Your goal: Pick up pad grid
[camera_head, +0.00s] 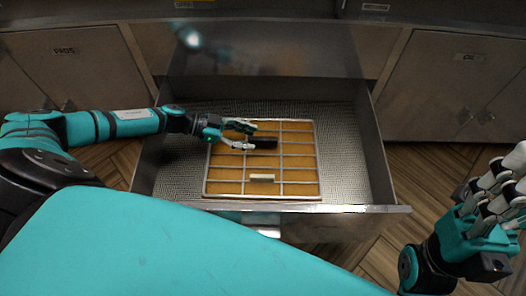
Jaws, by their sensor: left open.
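The pad grid (300,170) is a flat brown pad with a pale metal grid over it. It lies in an open metal drawer (345,209). A black handle-like piece (263,143) and a small pale block (262,178) show on the grid. My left gripper (252,136) is open over the grid's upper left part, with its fingers around the left end of the black piece. I cannot tell whether they touch it. My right gripper (498,190) is at the right edge, outside the drawer and well away from the grid; its fingers show but its grip is unclear.
The drawer's side walls stand left and right of the grid, with bare textured floor (343,150) between. A cabinet labelled PADS (75,80) is at the left and another cabinet (455,85) at the right. Wooden floor lies below.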

